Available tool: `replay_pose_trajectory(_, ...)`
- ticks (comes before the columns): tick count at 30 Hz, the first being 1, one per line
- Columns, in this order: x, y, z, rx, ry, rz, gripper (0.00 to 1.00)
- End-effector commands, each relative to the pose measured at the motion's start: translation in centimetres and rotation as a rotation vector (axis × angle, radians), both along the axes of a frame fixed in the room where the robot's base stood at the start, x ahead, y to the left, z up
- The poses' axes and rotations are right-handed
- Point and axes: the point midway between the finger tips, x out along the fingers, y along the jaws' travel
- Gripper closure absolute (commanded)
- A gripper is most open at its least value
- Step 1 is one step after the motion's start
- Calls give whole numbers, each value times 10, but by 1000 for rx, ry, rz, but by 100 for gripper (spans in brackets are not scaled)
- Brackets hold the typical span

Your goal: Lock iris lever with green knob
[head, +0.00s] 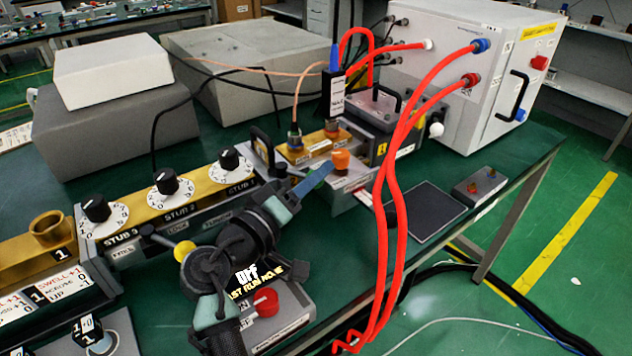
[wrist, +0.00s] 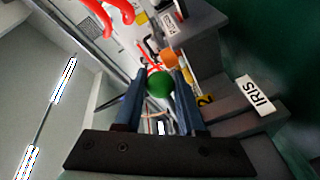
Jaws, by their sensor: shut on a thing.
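The green knob (wrist: 158,84) shows in the wrist view between the two blue fingers of my gripper (wrist: 159,92), which are shut on it. In the head view my gripper (head: 314,180) reaches in beside the gold waveguide section. There the green knob is hidden behind the fingers. The iris lever itself is mostly hidden in both views, so I cannot tell its angle. A white label reading IRIS (wrist: 258,95) lies on a grey block to the right of the fingers in the wrist view.
An orange knob (head: 341,159) stands just beyond my fingers; it also shows in the wrist view (wrist: 169,59). Red cables (head: 388,200) hang close on the right. Three black stub dials (head: 166,181) line the left. A dark flat pad (head: 425,211) lies right.

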Motion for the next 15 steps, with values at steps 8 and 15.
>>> replay_pose_trajectory(8, 0, 0, 0, -2, 1, -7, 100)
replay_pose_trajectory(15, 0, 0, 0, -2, 1, -6, 43)
